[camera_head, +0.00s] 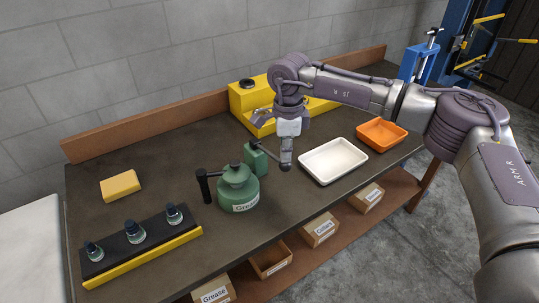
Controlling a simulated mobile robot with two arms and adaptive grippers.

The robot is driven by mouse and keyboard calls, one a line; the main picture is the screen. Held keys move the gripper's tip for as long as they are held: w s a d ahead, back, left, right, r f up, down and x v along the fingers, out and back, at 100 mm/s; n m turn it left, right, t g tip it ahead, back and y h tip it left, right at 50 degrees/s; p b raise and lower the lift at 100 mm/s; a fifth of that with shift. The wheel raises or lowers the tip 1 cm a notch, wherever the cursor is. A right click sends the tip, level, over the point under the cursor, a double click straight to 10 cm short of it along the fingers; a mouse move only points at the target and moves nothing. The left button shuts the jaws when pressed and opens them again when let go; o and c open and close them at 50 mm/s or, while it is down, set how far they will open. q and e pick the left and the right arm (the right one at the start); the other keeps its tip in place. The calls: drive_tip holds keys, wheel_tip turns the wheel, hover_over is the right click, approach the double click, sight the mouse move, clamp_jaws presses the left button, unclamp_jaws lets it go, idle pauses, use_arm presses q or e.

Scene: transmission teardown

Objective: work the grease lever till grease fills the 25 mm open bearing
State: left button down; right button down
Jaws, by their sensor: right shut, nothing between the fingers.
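The green grease pot (238,192), with a "Grease" label, stands upright on the dark bench, left of my right gripper. I cannot make out the 25 mm open bearing. My left gripper is not in view.
A white tray (334,173) and an orange bin (382,135) lie to the right. A black and yellow rack (155,245) with 3 small parts stands front left, a yellow block (120,186) behind it. A yellow fixture (249,97) stands at the back. Labelled boxes sit on the shelf below.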

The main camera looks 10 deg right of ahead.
sight(285, 170)
drive_tip(key=shift+f+b, duration=1.85)
drive_tip(key=shift+f, duration=1.35)
wheel_tip(285, 170, up, 9)
drive_tip(key=p, duration=0.4)
drive_tip(key=shift+r+p, duration=0.2)
drive_tip(key=shift+p, duration=0.15)
drive_tip(key=shift+f, duration=0.1)
drive_tip(key=shift+f+b, duration=3.1)
drive_tip(key=shift+f, duration=1.25)
